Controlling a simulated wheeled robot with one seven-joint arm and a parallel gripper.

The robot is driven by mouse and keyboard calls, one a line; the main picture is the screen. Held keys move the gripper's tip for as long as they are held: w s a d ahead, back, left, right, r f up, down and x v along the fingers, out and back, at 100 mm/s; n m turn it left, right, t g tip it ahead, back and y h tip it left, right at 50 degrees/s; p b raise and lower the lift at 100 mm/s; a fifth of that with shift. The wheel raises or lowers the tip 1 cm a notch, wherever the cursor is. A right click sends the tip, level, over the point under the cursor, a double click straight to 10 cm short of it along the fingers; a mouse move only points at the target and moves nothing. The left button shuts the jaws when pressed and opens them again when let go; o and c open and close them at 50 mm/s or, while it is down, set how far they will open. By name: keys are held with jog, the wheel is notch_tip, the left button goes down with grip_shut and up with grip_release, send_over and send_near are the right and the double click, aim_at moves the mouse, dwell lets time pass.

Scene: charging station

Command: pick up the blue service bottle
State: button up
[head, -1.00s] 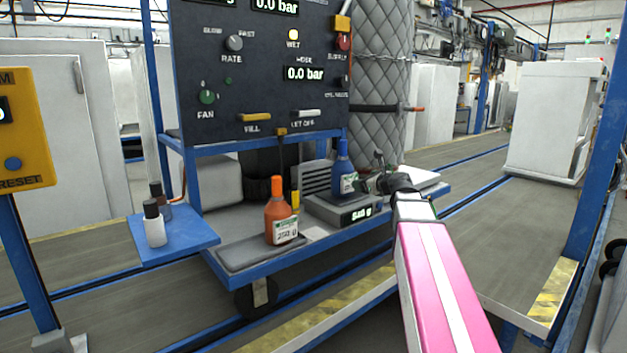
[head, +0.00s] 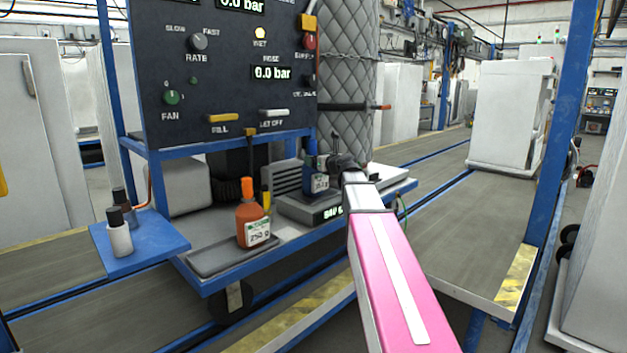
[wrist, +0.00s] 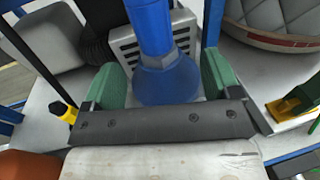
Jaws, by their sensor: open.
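The blue service bottle (head: 309,177) stands upright on the grey scale (head: 297,209) on the cart shelf, partly covered by my gripper in the head view. In the wrist view the blue bottle (wrist: 164,72) stands between the two green fingers of my gripper (wrist: 160,78), with its neck and cap toward the top. My gripper (head: 325,168) is open around the bottle. I cannot tell whether either finger touches it.
An orange bottle (head: 252,222) stands on a dark pad left of the scale. A yellow item (head: 266,199) is beside it. Two small bottles (head: 120,232) stand on a blue side tray (head: 142,248). The control panel (head: 235,70) rises behind the shelf.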

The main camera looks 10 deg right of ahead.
jog(key=x, duration=0.3)
jog(key=shift+w+a, duration=0.15)
jog(key=shift+w, duration=0.1)
grip_shut()
